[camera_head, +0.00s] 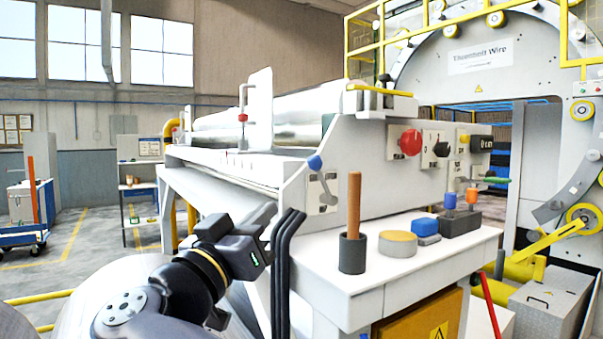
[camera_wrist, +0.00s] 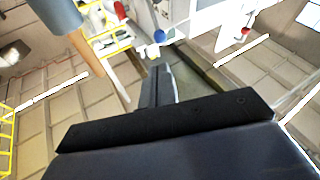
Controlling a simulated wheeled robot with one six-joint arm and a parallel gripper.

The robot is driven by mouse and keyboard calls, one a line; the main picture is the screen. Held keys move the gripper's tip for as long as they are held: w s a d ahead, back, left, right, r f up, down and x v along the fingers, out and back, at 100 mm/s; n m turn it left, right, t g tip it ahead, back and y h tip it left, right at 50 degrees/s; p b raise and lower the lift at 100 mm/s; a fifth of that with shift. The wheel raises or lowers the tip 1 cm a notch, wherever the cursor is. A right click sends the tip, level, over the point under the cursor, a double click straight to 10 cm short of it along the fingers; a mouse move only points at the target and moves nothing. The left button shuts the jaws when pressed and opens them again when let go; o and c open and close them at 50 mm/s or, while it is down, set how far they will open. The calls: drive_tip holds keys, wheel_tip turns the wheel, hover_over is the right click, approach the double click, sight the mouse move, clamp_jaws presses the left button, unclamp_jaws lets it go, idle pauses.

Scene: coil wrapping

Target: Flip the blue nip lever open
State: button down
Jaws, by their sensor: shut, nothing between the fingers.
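The nip lever has a blue knob (camera_head: 315,162) and a grey arm on a small white plate at the near end of the machine's roller section. In the wrist view, the blue knob (camera_wrist: 159,36) shows just beyond the fingertips. My gripper (camera_head: 268,212) is below and to the left of the lever in the head view. In the wrist view, my gripper (camera_wrist: 158,70) has its fingers together with nothing between them. A gap to the knob shows in the head view.
Black hoses (camera_head: 283,265) rise near my gripper. A red button (camera_head: 411,142) is on the panel.

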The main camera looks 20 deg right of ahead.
drive_tip(key=shift+s+r, duration=0.1)
drive_tip(key=shift+r, duration=0.05)
drive_tip(key=p, duration=0.6)
approach(312, 165)
drive_tip(key=x, duration=0.5)
drive_tip(key=shift+w+d+r, duration=0.2)
drive_tip(key=shift+d, duration=0.05)
drive_tip(key=shift+w+d, duration=0.35)
drive_tip(key=shift+w, duration=0.05)
drive_tip(key=shift+r, duration=0.1)
drive_tip(key=w+d+r+m+g+y, duration=0.1)
drive_tip(key=d, duration=0.1)
drive_tip(key=d+r+m+g+y+p, duration=0.1)
drive_tip(key=d+g+y, duration=0.1)
drive_tip(key=d, duration=0.1)
drive_tip(key=w+d+r+m+g+y, duration=0.1)
drive_tip(key=d+g, duration=0.1)
drive_tip(key=d, duration=0.1)
drive_tip(key=shift+w+d+r+m+p, duration=0.2)
drive_tip(key=shift+w+r+m+p, duration=0.1)
drive_tip(key=shift+m, duration=0.1)
